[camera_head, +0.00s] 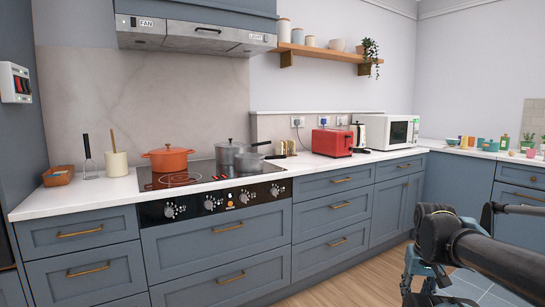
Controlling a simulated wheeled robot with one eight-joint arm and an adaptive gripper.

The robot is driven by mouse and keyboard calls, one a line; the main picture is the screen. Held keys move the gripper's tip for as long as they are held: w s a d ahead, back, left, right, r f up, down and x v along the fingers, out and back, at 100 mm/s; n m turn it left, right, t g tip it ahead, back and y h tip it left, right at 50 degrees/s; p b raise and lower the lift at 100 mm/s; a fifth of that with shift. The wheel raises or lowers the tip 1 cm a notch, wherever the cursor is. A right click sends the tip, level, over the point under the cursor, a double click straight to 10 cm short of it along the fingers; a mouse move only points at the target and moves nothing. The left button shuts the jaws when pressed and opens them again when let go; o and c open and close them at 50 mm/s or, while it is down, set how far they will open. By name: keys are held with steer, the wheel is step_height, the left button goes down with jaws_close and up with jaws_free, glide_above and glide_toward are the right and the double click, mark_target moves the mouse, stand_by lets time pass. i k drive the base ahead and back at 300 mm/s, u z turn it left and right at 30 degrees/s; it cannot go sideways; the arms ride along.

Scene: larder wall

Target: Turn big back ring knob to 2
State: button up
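The black hob (205,172) is set in the white counter, with a black control panel (190,209) on the front below it. Several silver knobs sit in a row on the panel: the far left knob (170,211), the second knob (209,204), the third knob (244,198) and the far right knob (275,191). Their labels and settings are too small to read, so I cannot tell which is the big back ring knob. My gripper (425,287) seems to be at the bottom right, partly cut off, well away from the knobs. Its fingers are not clear.
An orange pot (168,160) and grey pots (231,153) stand on the hob. A utensil crock (116,163) stands to its left, a red toaster (332,142) to its right. The hood (195,37) hangs above. The wooden floor (350,280) before the drawers looks clear.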

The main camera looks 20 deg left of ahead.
mark_target(274, 192)
steer(key=z, duration=0.9)
steer(key=k, duration=0.45)
steer(key=u, duration=2)
steer(key=i, duration=1)
steer(key=z, duration=0.05)
